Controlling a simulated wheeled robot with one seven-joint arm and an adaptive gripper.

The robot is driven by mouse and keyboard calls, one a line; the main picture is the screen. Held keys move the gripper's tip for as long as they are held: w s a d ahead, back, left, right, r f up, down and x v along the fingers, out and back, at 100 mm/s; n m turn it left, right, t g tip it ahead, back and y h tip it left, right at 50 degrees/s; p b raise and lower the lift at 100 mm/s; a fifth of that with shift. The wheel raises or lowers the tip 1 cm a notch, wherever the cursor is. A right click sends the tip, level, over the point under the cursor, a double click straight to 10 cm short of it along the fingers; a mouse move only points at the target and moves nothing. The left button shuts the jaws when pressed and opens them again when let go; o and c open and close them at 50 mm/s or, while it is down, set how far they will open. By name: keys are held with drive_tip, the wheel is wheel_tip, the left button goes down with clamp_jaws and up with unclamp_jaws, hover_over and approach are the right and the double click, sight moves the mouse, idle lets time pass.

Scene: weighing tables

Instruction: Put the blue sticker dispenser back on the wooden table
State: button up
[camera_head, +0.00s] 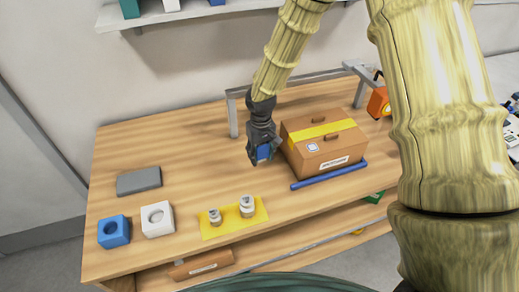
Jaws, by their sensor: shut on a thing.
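My gripper (262,148) is shut on a small blue thing, which I take for the blue sticker dispenser (264,152); the dark fingers hide much of it. It is just left of the cardboard box, over the wooden table (190,135). I cannot tell how high it is above the tabletop. The cardboard box (332,163) has yellow tape across its top and a small white-and-blue label on it. A blue block with a round top feature (113,231) stands at the table's left front.
A white block (157,219) and a grey slab (139,181) stand at the left. A yellow mat (212,231) holds two small metal weights. A blue bar (329,175) lies before the box, and a grey metal frame (233,115) stands behind. The left back tabletop is clear.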

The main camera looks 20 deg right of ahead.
sight(260, 175)
drive_tip(key=shift+s+f, duration=0.15)
drive_tip(key=shift+f, duration=0.05)
drive_tip(key=shift+w+a+f+b, duration=0.1)
drive_tip(key=shift+w+f+b, duration=0.1)
drive_tip(key=shift+f+b, duration=0.35)
drive_tip(key=shift+w+a+f+b, duration=0.1)
drive_tip(key=shift+w+f+b, duration=0.15)
drive_tip(key=shift+f, duration=0.35)
drive_tip(key=shift+s+d+f+b, duration=0.15)
drive_tip(key=shift+s+f+b, duration=0.2)
drive_tip(key=shift+f+b, duration=0.4)
drive_tip(key=shift+w+f+b, duration=0.15)
drive_tip(key=shift+f+b, duration=0.3)
drive_tip(key=shift+f, duration=0.35)
drive_tip(key=shift+f+b, duration=0.45)
drive_tip(key=shift+f, duration=0.9)
drive_tip(key=o, duration=1)
